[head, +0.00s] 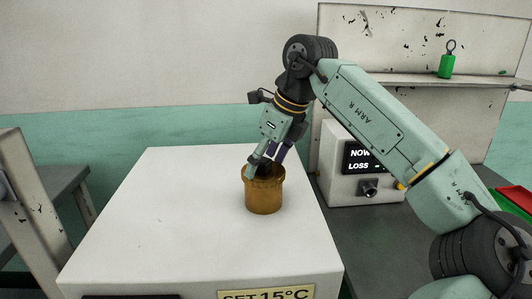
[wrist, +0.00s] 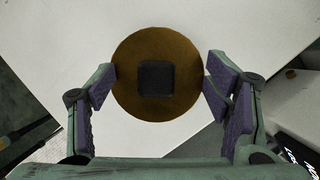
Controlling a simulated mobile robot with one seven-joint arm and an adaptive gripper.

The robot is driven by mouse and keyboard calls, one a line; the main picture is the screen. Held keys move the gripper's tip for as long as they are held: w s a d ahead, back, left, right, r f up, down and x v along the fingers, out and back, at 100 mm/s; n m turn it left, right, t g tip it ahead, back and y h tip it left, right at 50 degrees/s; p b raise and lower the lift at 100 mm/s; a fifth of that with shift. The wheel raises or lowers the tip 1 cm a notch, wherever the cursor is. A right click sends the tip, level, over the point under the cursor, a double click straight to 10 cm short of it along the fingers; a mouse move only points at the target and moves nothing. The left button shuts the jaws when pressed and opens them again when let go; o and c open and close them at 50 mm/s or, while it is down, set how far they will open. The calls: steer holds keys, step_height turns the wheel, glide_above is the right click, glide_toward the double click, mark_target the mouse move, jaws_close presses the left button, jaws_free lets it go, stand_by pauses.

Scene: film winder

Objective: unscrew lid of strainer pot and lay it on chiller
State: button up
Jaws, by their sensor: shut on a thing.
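The strainer pot (head: 263,198) is a brown, upright pot on the white top of the chiller (head: 150,215), near its right side. Its round brown lid (wrist: 185,102) has a dark square knob in the middle. In the head view the lid appears to sit on the pot's rim. My gripper (head: 265,172) points down over the pot. In the wrist view the purple pads of my gripper (wrist: 161,88) press on opposite edges of the lid, and the knob lies between them. The pot's body is hidden under the lid in the wrist view.
The chiller's top is clear to the left of the pot. A white box with a display (head: 345,165) stands on the dark bench at right. A green weight (head: 446,66) is on the shelf behind. A red tray (head: 512,199) is at far right.

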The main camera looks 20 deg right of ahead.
steer(key=shift+a+f+n, duration=0.3)
steer(key=shift+a, duration=0.1)
steer(key=shift+r, duration=0.1)
steer(key=shift+n+g+p, duration=0.3)
steer(key=shift+p, duration=0.25)
steer(key=n+y+p, duration=0.1)
steer(key=n+p, duration=0.1)
steer(key=shift+n+g+p, duration=0.3)
steer(key=shift+g, duration=0.1)
steer(key=shift+n, duration=0.4)
steer(key=shift+p, duration=0.4)
